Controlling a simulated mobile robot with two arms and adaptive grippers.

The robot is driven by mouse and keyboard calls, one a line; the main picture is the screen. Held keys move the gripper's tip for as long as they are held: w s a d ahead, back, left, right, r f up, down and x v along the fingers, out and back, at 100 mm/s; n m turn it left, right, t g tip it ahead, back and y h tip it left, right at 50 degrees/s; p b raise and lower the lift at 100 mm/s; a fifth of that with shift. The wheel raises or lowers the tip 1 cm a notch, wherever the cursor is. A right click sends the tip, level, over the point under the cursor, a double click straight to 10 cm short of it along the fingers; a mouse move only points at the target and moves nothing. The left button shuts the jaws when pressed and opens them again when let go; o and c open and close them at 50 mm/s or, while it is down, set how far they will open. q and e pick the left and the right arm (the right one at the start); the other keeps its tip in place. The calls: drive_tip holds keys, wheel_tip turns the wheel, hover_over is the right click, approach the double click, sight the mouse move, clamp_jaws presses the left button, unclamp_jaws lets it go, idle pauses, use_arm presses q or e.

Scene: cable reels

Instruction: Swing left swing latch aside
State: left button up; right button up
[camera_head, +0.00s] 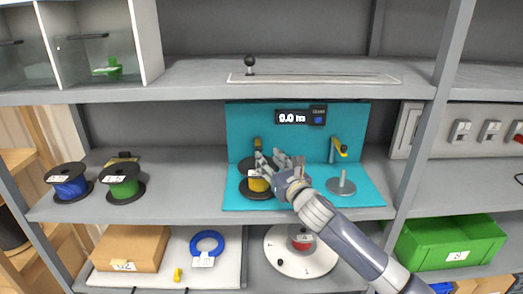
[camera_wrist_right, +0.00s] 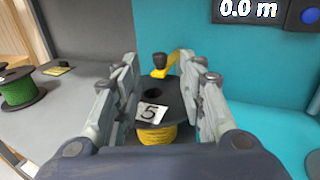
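The left swing latch (camera_head: 257,143) is a yellow arm on the teal board, at the back of a black reel of yellow cable (camera_head: 256,187). In the right wrist view the latch (camera_wrist_right: 181,60) ends in a black knob (camera_wrist_right: 159,61) just behind the reel's top. The reel (camera_wrist_right: 155,134) carries a tag marked 5. My right gripper (camera_head: 273,160) is in front of it; in its wrist view, the gripper (camera_wrist_right: 163,85) has its fingers apart on both sides of the reel. Contact cannot be told. My left gripper is not in view.
A second yellow latch (camera_head: 339,147) and an empty spindle (camera_head: 341,186) stand on the right of the teal station (camera_head: 300,203). A meter display (camera_head: 295,117) reads 0.0 m. Blue (camera_head: 68,184) and green (camera_head: 123,185) reels stand left on the shelf, with bare shelf between.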

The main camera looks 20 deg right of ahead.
sight(260, 150)
drive_tip(key=w, duration=0.4)
drive_tip(key=shift+w+a, duration=0.15)
drive_tip(key=shift+a, duration=0.15)
drive_tip(key=shift+w+p, duration=0.35)
drive_tip(key=shift+w, duration=0.45)
drive_tip(key=shift+c, duration=0.4)
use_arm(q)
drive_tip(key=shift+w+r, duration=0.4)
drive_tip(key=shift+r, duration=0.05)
use_arm(e)
clamp_jaws()
